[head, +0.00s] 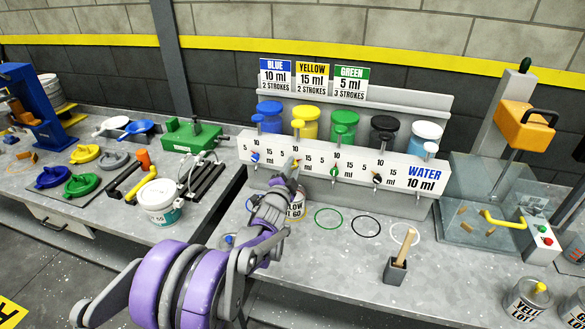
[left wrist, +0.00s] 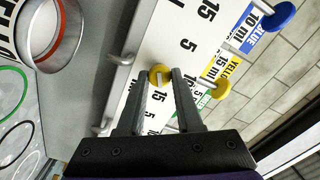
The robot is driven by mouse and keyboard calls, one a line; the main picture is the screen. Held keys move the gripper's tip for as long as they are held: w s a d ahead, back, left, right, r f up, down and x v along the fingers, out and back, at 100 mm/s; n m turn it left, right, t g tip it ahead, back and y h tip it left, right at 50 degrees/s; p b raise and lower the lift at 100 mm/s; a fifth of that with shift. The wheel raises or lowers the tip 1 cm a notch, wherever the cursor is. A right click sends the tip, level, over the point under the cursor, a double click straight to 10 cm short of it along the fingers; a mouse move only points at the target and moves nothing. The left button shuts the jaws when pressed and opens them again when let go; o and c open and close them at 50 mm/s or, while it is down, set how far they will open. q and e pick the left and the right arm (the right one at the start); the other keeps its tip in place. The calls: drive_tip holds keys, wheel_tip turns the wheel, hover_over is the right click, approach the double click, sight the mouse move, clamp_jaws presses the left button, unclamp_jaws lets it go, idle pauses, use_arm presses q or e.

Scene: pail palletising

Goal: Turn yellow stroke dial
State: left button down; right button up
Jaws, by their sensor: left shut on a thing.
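The yellow stroke dial (head: 295,162) is on the front of the white dispenser panel (head: 416,168), between the blue dial (head: 255,157) and the green dial (head: 334,171). My left gripper (head: 291,168) reaches up to it from below. In the left wrist view the round yellow dial (left wrist: 160,74) sits between the two fingertips of my left gripper (left wrist: 161,78), which are shut on its sides. A pale mark shows on the dial face. The scale number it points at is hard to read. My right gripper is not in view.
A pail labelled yellow (head: 297,210) stands below the dial, partly behind my arm. The yellow pump (head: 305,122) is above the panel; its sign (head: 312,78) reads 15 ml, 2 strokes. The black dial (head: 376,179) is farther right.

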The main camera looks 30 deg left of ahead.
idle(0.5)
use_arm(q)
drive_tip(key=c, duration=0.7)
unclamp_jaws()
drive_tip(key=shift+o, duration=0.2)
drive_tip(key=shift+s, duration=0.15)
drive_tip(key=b+v, duration=0.1)
drive_tip(key=v, duration=0.9)
drive_tip(key=shift+s, duration=0.25)
drive_tip(key=shift+d, duration=0.15)
drive_tip(key=s+d+f+n+g+h+p, duration=0.1)
drive_tip(key=s+d+f+n+g, duration=0.1)
drive_tip(key=s+d, duration=0.4)
drive_tip(key=s+d+f+n+g+h+p, duration=0.1)
drive_tip(key=s+d+f+n+g, duration=0.2)
drive_tip(key=s, duration=0.9)
drive_tip(key=s+d+f+n+g+h+p, duration=0.1)
drive_tip(key=s+d+f+n+g+h, duration=0.1)
drive_tip(key=s+d+n+g, duration=0.2)
drive_tip(key=s+d+g, duration=0.3)
drive_tip(key=s+d, duration=0.2)
drive_tip(key=s, duration=0.1)
drive_tip(key=shift+f+p, duration=0.3)
drive_tip(key=shift+f, duration=0.1)
